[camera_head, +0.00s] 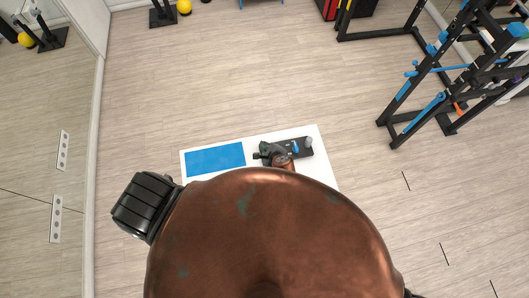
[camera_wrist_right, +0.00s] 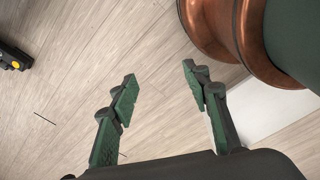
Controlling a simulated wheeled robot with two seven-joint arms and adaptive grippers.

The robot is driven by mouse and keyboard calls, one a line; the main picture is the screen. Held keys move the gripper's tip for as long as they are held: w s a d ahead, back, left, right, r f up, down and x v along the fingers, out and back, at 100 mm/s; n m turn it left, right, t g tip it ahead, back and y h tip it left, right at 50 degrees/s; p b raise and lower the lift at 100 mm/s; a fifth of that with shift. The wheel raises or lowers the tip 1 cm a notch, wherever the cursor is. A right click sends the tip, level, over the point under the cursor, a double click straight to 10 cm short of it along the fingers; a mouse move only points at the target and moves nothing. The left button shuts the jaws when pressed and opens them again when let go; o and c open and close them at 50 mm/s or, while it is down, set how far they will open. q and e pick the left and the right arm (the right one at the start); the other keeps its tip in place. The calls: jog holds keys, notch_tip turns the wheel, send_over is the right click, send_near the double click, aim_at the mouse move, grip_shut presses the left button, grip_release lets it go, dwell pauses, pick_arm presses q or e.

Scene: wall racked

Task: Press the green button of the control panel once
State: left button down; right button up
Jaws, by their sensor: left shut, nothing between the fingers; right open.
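The control panel (camera_head: 304,154) is a dark box on the white table, with a blue button (camera_head: 295,147) and a pale grey button (camera_head: 309,141) showing. I see no green button; the left part of the panel is covered by my left gripper (camera_head: 263,153). This dark green gripper is shut and empty, over or beside the panel's left end; I cannot tell whether it touches. My right gripper (camera_wrist_right: 160,75) shows in the right wrist view, open and empty, with bare floor behind its fingers.
The white table (camera_head: 318,137) carries a blue mat (camera_head: 215,159) left of the panel. My copper body hides its near part. A black rack (camera_head: 430,95) with blue parts stands at the right. A wall with socket strips (camera_head: 63,150) is at the left. The floor between is clear.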

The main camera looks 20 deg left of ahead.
pick_arm(q)
jog(key=f+b, duration=0.1)
jog(key=w+f+b, duration=0.1)
jog(key=f+b, duration=0.3)
jog(key=shift+w, duration=0.25)
pick_arm(e)
jog(key=w+f, duration=0.5)
pick_arm(q)
notch_tip(320, 180, down, 4)
jog(key=b, duration=0.3)
jog(key=shift+w+r, duration=0.1)
jog(key=shift+r, duration=0.1)
jog(key=shift+f, duration=0.3)
pick_arm(e)
jog(key=shift+s+f, duration=0.85)
jog(key=shift+s, duration=0.2)
jog(key=shift+s+f, duration=0.8)
jog(key=shift+s, duration=0.2)
jog(key=shift+d, duration=0.25)
